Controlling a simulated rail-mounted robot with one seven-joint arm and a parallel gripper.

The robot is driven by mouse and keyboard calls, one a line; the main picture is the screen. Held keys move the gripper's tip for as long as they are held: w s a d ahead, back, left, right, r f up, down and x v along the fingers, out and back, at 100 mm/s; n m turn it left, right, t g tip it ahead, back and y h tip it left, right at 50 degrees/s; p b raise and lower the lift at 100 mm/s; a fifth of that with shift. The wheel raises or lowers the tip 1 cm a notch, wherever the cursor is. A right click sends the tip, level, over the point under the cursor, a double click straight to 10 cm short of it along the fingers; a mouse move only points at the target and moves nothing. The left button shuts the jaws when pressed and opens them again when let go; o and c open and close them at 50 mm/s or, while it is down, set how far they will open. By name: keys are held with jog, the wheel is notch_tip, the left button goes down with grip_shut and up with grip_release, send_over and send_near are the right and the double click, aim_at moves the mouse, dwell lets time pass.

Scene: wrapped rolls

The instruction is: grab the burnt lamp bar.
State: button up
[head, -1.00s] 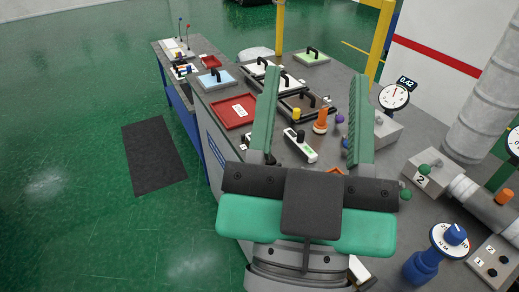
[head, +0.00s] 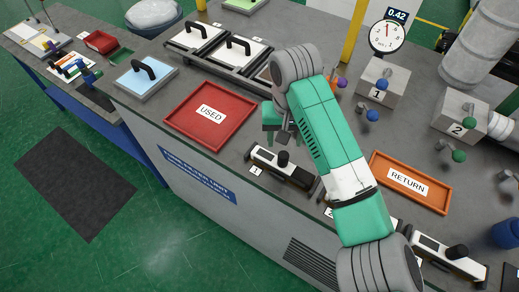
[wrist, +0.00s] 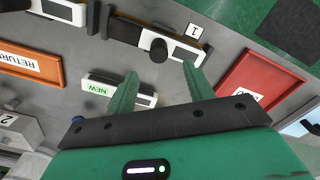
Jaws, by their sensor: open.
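A lamp bar (head: 282,168) with a dark middle, pale ends and a black knob lies at the label 1 near the counter's front edge. It also shows in the wrist view (wrist: 182,47), beyond my fingertips and touching neither. Its dark face looks like the burnt one. A white bar with a green NEW label (wrist: 108,80) lies beside my left finger in the wrist view. My gripper (wrist: 160,70) is open and empty, pointing down over the counter. In the head view my arm hides part of the gripper and the NEW bar.
A red USED tray (head: 210,115) lies left of the bar. An orange RETURN tray (head: 410,182) lies to the right. Another bar with a black knob (head: 447,262) sits at the lower right. Knobbed boxes and a dial gauge (head: 387,36) stand behind. Bare grey counter lies between them.

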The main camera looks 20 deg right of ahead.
aim_at(284, 155)
jog(key=shift+s+d+f, duration=0.1)
jog(key=shift+s+f, duration=0.05)
notch_tip(284, 155, down, 2)
jog(key=shift+s+p, duration=0.15)
jog(key=shift+p, duration=0.15)
jog(key=shift+f+p, duration=0.75)
jog(key=shift+f, duration=2)
grip_shut()
